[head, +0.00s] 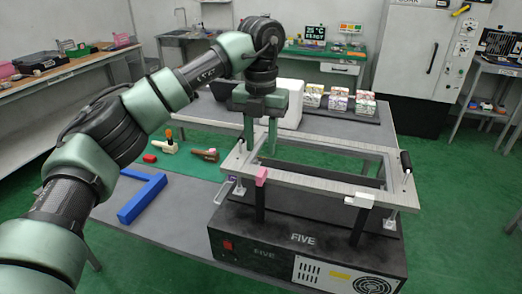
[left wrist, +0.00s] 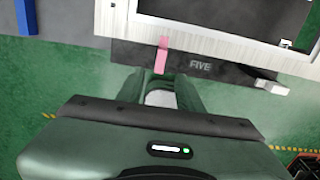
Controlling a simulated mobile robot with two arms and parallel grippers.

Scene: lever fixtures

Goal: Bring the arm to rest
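My left gripper (head: 260,140) points down over the near-left part of a grey frame fixture. The fixture's frame (head: 320,187) stands on posts above a black box marked FIVE (head: 303,239). A pink-tipped lever (head: 261,177) is on its front edge, a white-tipped lever (head: 360,200) is at front right, a black-handled lever (head: 405,163) stands upright at right, and a grey lever (head: 225,190) is at left. My right gripper is not in view.
A blue bar piece (head: 143,199), a red part (head: 150,158) and hand tools (head: 205,155) lie on the table left of the fixture. A white box (head: 288,103) and several small cartons (head: 338,102) stand behind. Green floor is open at right.

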